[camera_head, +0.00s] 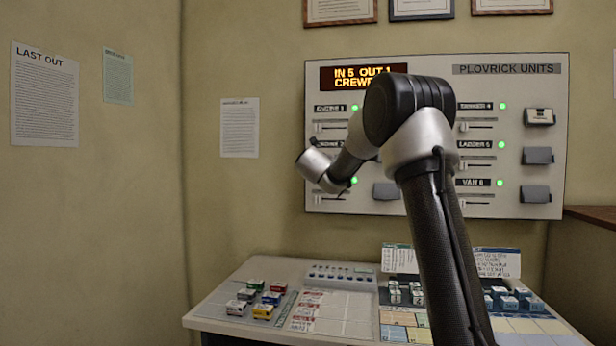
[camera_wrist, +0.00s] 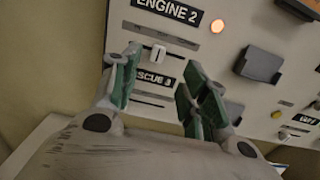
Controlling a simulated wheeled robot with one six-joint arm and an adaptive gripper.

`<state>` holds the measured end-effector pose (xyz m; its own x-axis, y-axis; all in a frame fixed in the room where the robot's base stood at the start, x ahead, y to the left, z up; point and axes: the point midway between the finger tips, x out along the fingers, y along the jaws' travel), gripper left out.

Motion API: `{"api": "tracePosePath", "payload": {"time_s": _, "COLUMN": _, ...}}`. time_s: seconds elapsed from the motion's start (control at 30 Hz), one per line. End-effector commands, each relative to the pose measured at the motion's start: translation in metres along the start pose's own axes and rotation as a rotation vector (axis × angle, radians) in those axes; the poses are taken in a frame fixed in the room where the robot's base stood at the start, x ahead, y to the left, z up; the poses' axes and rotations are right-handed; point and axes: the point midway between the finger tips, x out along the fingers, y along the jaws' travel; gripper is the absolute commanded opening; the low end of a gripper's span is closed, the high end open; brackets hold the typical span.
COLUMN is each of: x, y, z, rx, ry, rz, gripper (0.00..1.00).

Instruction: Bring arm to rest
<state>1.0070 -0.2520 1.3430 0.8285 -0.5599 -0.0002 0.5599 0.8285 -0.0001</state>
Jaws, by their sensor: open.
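My arm is raised in front of the wall panel (camera_head: 540,75), bent at the elbow, with its wrist to the left of the elbow. In the wrist view my gripper (camera_wrist: 161,62) is open, its green-padded fingers apart and nothing seen held between them. The white slider knob (camera_wrist: 158,53) under the ENGINE 2 label (camera_wrist: 167,11) shows between the fingertips; I cannot tell how far off it is. A RESCUE 3 label (camera_wrist: 152,78) shows below it, partly hidden by the left finger. In the head view the fingers are hard to make out.
A desk (camera_head: 225,318) below the panel carries several coloured toy vehicles (camera_head: 264,311), a button box (camera_head: 342,275) and small blocks. Grey holders (camera_head: 537,156) project from the panel. A brown ledge (camera_head: 592,214) is at the right. The space left of my arm is clear.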

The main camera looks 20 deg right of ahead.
Motion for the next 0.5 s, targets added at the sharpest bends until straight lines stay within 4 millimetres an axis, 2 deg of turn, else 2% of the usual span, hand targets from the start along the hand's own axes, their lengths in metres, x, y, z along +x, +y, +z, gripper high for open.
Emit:
{"api": "tracePosePath", "payload": {"time_s": 0.17, "x": 0.000, "y": 0.000, "z": 0.000, "rx": 0.012, "ry": 0.000, "rz": 0.000, "gripper": 0.45}}
{"api": "tracePosePath", "payload": {"time_s": 0.27, "x": 0.002, "y": -0.011, "z": 0.001, "rx": 0.128, "ry": 0.002, "rz": -0.039, "gripper": 0.45}}
{"api": "tracePosePath", "payload": {"time_s": 0.33, "x": 0.004, "y": -0.033, "z": -0.016, "rx": 0.266, "ry": 0.042, "rz": -0.114, "gripper": 0.45}}
{"api": "tracePosePath", "payload": {"time_s": 0.4, "x": 0.000, "y": -0.064, "z": -0.047, "rx": 0.435, "ry": 0.104, "rz": -0.229, "gripper": 0.45}}
{"api": "tracePosePath", "payload": {"time_s": 0.47, "x": -0.015, "y": -0.098, "z": -0.069, "rx": 0.607, "ry": 0.148, "rz": -0.353, "gripper": 0.45}}
{"api": "tracePosePath", "payload": {"time_s": 0.5, "x": -0.032, "y": -0.121, "z": -0.080, "rx": 0.727, "ry": 0.172, "rz": -0.441, "gripper": 0.45}}
